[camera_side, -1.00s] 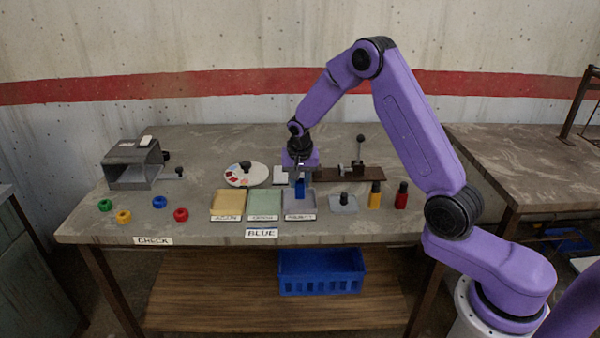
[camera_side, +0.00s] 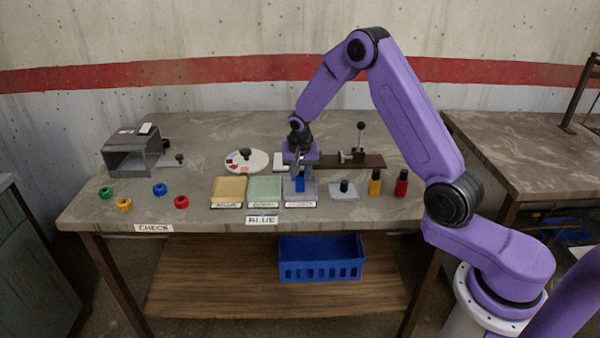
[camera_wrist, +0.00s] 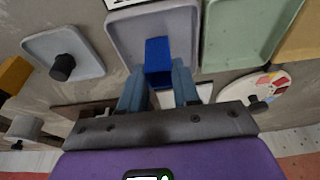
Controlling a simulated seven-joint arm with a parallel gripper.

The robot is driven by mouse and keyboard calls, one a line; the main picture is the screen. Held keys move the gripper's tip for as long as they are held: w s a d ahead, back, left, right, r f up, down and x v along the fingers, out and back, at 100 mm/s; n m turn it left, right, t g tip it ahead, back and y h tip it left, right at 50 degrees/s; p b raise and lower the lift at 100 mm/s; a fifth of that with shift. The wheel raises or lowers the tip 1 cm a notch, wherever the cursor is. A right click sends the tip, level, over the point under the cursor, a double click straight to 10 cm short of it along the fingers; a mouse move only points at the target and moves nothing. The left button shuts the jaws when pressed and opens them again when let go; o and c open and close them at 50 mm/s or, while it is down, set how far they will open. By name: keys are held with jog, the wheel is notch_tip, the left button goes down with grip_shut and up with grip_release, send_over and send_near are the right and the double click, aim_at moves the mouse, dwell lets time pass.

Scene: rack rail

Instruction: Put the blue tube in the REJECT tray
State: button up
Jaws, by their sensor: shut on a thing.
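The blue tube (camera_side: 299,183) is upright or nearly so, low over the grey-lilac tray (camera_side: 307,198), whose label is too blurred to read surely now. The tube also shows in the wrist view (camera_wrist: 157,52), inside the outline of that tray (camera_wrist: 181,27). My gripper (camera_side: 299,175) is shut on the tube, with a finger on each side of it in the wrist view (camera_wrist: 158,88). I cannot tell whether the tube's lower end touches the tray floor.
A green tray (camera_side: 264,189) and a yellow tray (camera_side: 229,191) stand to the left. A grey plate with a black knob (camera_side: 344,190), an orange tube (camera_side: 375,184) and a red tube (camera_side: 401,186) stand to the right. A lever fixture (camera_side: 358,158) stands behind.

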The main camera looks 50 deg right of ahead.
jog(key=shift+f, duration=0.15)
jog(key=o, duration=0.9)
notch_tip(320, 180, up, 8)
dwell(0.7)
